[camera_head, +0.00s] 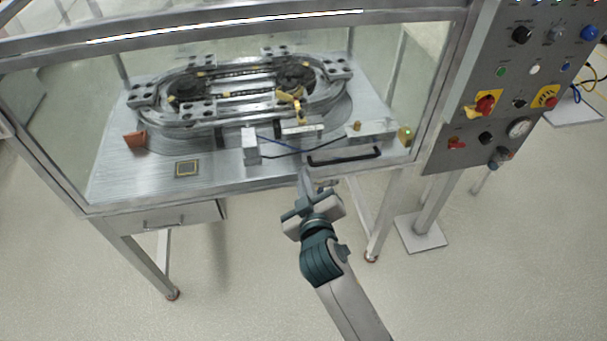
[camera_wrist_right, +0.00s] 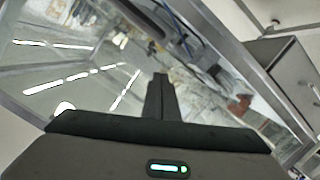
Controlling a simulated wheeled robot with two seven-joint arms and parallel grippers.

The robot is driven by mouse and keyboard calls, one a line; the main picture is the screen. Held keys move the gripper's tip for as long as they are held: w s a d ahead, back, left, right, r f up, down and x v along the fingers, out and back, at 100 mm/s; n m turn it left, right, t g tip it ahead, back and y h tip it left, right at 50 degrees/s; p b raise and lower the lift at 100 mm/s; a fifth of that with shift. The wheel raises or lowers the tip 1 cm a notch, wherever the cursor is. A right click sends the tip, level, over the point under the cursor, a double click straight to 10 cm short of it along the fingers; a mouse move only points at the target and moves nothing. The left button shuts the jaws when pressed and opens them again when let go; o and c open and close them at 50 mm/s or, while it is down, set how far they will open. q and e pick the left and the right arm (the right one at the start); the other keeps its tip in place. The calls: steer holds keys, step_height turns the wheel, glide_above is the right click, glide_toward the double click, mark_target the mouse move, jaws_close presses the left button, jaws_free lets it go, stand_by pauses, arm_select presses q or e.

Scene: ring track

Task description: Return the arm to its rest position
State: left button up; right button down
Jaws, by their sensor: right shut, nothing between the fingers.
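My right gripper (camera_head: 306,180) is shut and empty. In the head view its arm comes up from the bottom, and the fingertips overlap the front edge of the glazed machine, just below and left of the black door handle (camera_head: 344,156). I cannot tell whether they touch it. In the right wrist view the closed fingers (camera_wrist_right: 159,97) point up toward the glass (camera_wrist_right: 75,65), which shows bright reflections. My left gripper is in neither view.
Behind the glass stands an oval ring track (camera_head: 240,92) on a metal table. A control panel (camera_head: 515,85) with knobs and a gauge is at the right. A drawer (camera_head: 165,217) is under the machine at the left. The floor (camera_head: 230,290) in front is clear.

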stand_by(0.3)
